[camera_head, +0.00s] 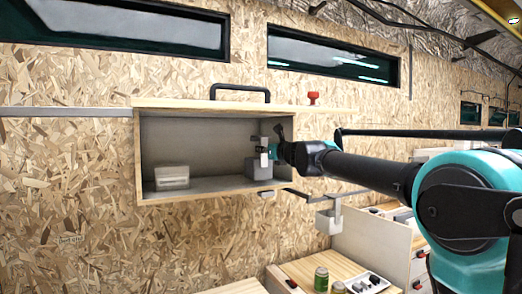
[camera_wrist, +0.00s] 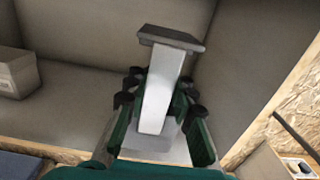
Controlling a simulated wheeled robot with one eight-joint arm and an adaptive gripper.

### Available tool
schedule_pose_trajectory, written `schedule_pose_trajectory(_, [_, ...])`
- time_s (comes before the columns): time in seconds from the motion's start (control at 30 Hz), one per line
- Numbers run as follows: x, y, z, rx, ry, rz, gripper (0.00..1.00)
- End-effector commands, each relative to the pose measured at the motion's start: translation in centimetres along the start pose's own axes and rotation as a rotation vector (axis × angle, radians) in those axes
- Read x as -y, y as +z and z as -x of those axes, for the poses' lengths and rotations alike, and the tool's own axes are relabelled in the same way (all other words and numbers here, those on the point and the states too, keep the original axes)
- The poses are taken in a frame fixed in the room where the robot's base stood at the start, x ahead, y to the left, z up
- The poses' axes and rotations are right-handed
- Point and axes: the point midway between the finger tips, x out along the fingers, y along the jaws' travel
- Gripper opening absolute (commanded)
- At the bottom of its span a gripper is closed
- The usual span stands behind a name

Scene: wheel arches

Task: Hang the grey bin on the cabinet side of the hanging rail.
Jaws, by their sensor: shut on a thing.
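The grey bin (camera_head: 258,169) is a small box with a tall upright hanger strip. It is inside the right end of the open wall cabinet (camera_head: 139,160). My gripper (camera_head: 272,151) reaches in from the right and is shut on the hanger. In the wrist view my gripper (camera_wrist: 160,92) has its fingers on both sides of the pale hanger (camera_wrist: 160,95), which ends in a darker hooked top. I cannot tell whether the bin touches the cabinet floor. The dark hanging rail (camera_head: 300,195) runs along the wall, right of and below the cabinet. Another pale bin (camera_head: 328,222) hangs on it.
A pale box (camera_head: 172,177) sits at the cabinet's left and shows in the wrist view (camera_wrist: 15,75). Below stand a green can (camera_head: 321,279) and a tray (camera_head: 368,283) on a wooden counter.

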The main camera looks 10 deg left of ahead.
Motion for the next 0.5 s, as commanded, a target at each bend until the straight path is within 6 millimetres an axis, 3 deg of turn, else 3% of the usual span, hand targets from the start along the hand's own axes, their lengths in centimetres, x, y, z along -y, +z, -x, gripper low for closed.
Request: schedule_pose_trajectory(0.5, [0.1, 0.0, 4.7, 0.000, -0.002, 0.000, 0.00])
